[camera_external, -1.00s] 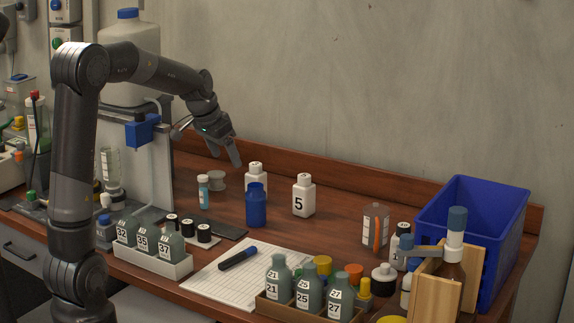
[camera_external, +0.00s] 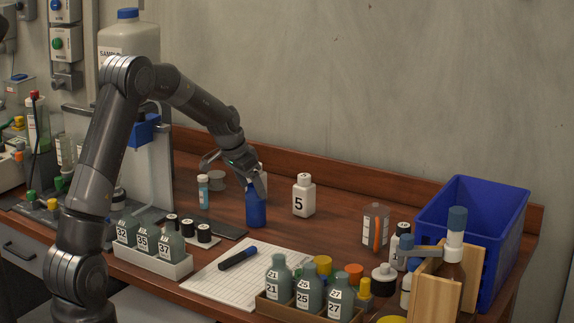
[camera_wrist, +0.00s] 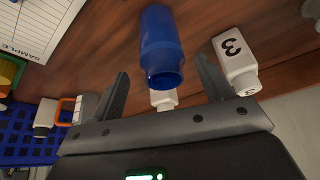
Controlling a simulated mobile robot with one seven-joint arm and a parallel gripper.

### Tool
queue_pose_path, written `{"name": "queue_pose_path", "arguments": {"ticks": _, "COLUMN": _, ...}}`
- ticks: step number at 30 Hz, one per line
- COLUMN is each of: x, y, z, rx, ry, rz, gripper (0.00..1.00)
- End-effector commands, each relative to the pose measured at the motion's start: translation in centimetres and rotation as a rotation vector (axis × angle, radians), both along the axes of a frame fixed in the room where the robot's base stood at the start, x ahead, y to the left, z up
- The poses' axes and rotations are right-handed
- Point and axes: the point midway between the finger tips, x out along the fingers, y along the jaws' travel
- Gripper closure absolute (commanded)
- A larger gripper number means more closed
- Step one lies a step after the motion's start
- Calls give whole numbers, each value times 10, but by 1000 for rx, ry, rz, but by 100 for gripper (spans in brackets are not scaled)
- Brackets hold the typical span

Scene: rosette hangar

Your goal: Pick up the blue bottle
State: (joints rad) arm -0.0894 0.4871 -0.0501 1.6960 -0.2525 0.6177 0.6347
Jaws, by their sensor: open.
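The blue bottle (camera_external: 256,211) stands upright on the wooden bench, left of the white bottle marked 5. My gripper (camera_external: 254,184) is at its top, pointing downward, and hides part of its neck. In the wrist view the blue bottle (camera_wrist: 160,45) lies between the two spread fingers of my gripper (camera_wrist: 161,68), with space on both sides. The fingers are open and hold nothing. I cannot tell whether a finger touches the bottle.
A white bottle (camera_external: 263,180) stands close behind my gripper, partly hidden. The white bottle marked 5 (camera_external: 303,196) is to the right. A paper sheet (camera_external: 225,280) with a marker (camera_external: 238,258) lies in front. A blue bin (camera_external: 470,200) stands far right. Bench around the blue bottle is mostly clear.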

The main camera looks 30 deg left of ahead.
Motion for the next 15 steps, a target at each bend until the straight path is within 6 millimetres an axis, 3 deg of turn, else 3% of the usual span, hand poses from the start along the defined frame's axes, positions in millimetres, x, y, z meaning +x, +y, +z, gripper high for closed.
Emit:
{"name": "queue_pose_path", "arguments": {"ticks": 10, "x": 16, "y": -4, "z": -41, "rx": 0, "ry": 2, "rz": 1, "gripper": 27}}
{"name": "queue_pose_path", "arguments": {"ticks": 15, "x": 19, "y": -5, "z": -46, "rx": 0, "ry": 0, "rz": 1, "gripper": 27}}
